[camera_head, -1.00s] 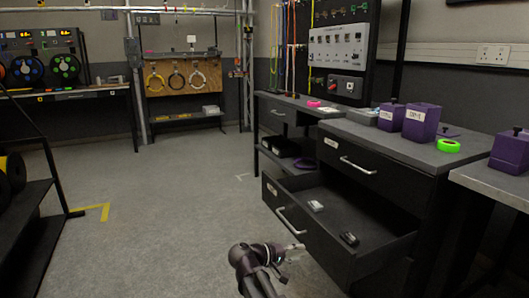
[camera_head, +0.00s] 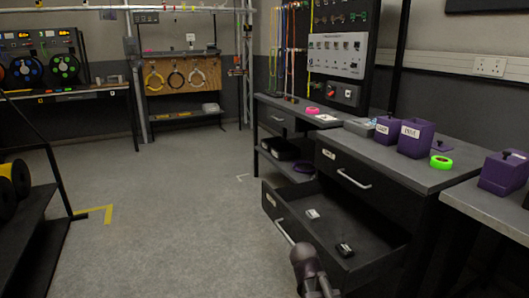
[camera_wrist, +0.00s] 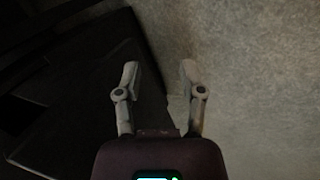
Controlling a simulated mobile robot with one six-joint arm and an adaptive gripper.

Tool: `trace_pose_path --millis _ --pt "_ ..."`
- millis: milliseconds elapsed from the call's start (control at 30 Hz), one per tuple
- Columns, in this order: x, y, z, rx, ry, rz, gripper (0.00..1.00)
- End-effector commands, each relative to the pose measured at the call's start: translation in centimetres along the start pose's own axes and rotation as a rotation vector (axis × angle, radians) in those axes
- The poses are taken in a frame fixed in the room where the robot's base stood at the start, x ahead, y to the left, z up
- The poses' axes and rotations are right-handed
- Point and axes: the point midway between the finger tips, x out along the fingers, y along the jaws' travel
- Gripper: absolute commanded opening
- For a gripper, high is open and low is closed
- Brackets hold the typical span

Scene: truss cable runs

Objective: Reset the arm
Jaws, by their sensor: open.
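My gripper (camera_wrist: 158,75) shows in the wrist view with its two fingers apart and nothing between them. Grey floor lies to its right and a dark surface to its left. In the head view, part of my arm (camera_head: 309,268) rises from the bottom edge, in front of the open lower drawer (camera_head: 381,240). The gripper's fingers cannot be made out in the head view.
The upper drawer (camera_head: 350,180) is shut. Two purple bins (camera_head: 415,138) and a green tape roll (camera_head: 441,162) stand on the counter, with another purple box (camera_head: 503,173) at right. A black rack (camera_head: 40,240) stands at left. The floor (camera_head: 180,220) between is clear.

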Motion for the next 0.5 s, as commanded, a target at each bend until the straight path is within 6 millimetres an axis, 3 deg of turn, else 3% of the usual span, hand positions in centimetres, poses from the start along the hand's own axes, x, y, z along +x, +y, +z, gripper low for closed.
trace_pose_path --millis 100,500 --pt "-1.1 0.5 1.6 0.038 -0.014 -0.116 0.51" --pt "-3.1 0.3 4.0 0.113 -0.027 -0.364 0.51"
